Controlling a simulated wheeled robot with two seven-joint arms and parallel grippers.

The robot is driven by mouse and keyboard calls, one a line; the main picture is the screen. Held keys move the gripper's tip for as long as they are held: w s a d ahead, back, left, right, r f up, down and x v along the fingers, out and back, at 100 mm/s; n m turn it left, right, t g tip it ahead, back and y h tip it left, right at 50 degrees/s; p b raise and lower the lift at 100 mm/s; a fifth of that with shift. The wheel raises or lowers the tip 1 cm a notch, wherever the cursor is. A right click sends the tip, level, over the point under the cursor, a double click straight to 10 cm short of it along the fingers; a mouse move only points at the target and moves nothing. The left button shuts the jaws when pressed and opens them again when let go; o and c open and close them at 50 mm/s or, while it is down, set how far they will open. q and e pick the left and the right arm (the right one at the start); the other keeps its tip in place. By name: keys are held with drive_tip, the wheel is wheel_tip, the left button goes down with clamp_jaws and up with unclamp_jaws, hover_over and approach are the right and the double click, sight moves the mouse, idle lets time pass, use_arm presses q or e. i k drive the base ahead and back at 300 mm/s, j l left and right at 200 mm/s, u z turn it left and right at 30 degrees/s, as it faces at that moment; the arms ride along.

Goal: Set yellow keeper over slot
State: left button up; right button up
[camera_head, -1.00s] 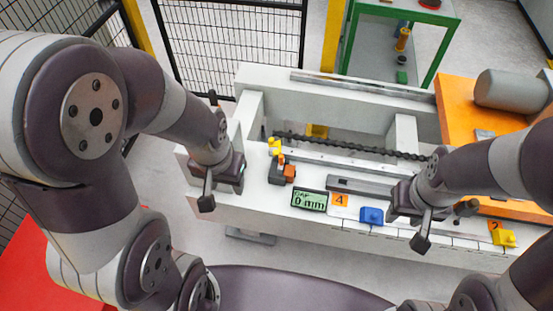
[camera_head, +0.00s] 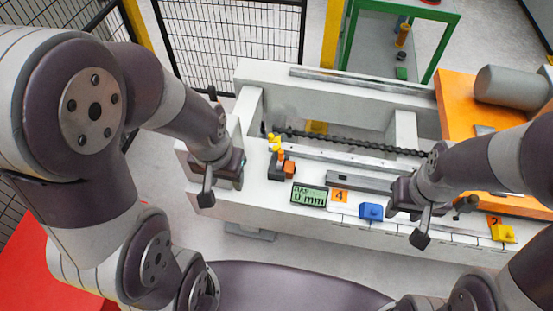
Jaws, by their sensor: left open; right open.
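A small yellow block (camera_head: 503,233), which looks like the keeper, sits at the right end of the white bench, beside the orange tag marked 2. A long grey bar (camera_head: 358,183) lies along the bench top; I cannot tell which opening is the slot. My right gripper (camera_head: 441,219) is open and empty over the bench front, left of the yellow block and apart from it. My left gripper (camera_head: 213,180) is open and empty at the bench's left end, far from the block. My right forearm covers part of the bench.
A blue block (camera_head: 371,212) stands by the orange tag marked 4 (camera_head: 339,196). A small yellow, orange and black device (camera_head: 281,163) stands near my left gripper. A dark chain (camera_head: 350,143) runs behind. An orange plate (camera_head: 465,98) lies right.

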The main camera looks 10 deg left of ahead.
sight(272, 139)
drive_tip(key=i+j+z, duration=0.2)
drive_tip(key=z, duration=0.15)
drive_tip(key=i+j+z, duration=0.1)
drive_tip(key=j+z, duration=0.25)
drive_tip(key=i+j+z, duration=0.1)
drive_tip(key=j+z, duration=0.25)
drive_tip(key=j, duration=0.15)
